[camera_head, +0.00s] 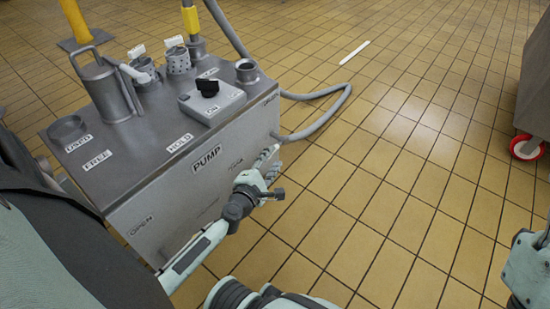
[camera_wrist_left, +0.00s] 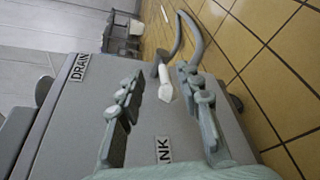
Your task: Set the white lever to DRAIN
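The white lever (camera_wrist_left: 165,84) shows in the left wrist view on the side of the grey pump box (camera_wrist_left: 95,125), with a grey pivot at its far end. Its white end points toward a partly hidden label ending in "NK" (camera_wrist_left: 163,150). The DRAIN label (camera_wrist_left: 80,67) is at the upper left. My left gripper (camera_wrist_left: 162,82) is open, with one finger on each side of the lever and gaps visible. My right gripper is not clearly in view.
The pump box's top (camera_head: 140,135) carries metal cups, a grey jug (camera_head: 105,90) and a black knob (camera_head: 207,87). A grey hose (camera_head: 335,110) loops beside it. A wheeled grey unit (camera_head: 537,85) stands at right.

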